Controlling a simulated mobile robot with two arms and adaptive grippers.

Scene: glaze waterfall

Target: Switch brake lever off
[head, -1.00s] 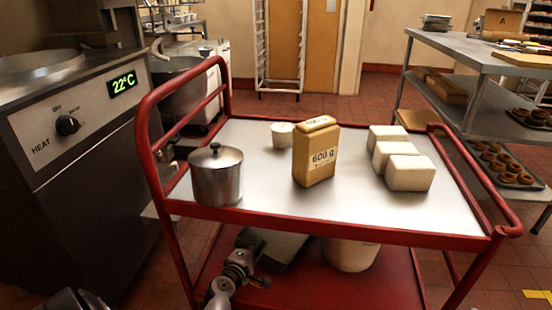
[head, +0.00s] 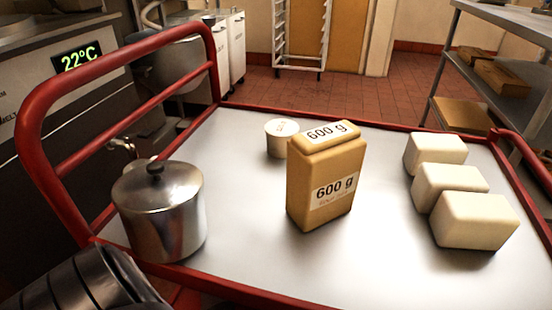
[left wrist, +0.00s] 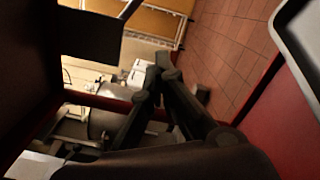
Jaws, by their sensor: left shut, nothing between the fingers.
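I cannot make out the brake lever in either view. The red-framed cart (head: 120,90) fills the head view, its lower part and wheels out of sight; a red part of it appears to show at the right of the left wrist view (left wrist: 285,125). My left gripper (left wrist: 160,72) is shut and empty in the left wrist view, its dark fingers meeting near the middle, apart from the red surface. In the head view only a dark part of my arm shows at the lower left. My right gripper is not in view.
On the cart top stand a lidded steel pot (head: 160,215), a yellow 600 g packet (head: 322,185), a small white-topped tub (head: 280,140) and three pale blocks (head: 450,185). A heater unit (head: 30,95) is at left, a steel rack (head: 490,50) at right. Tiled floor lies behind.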

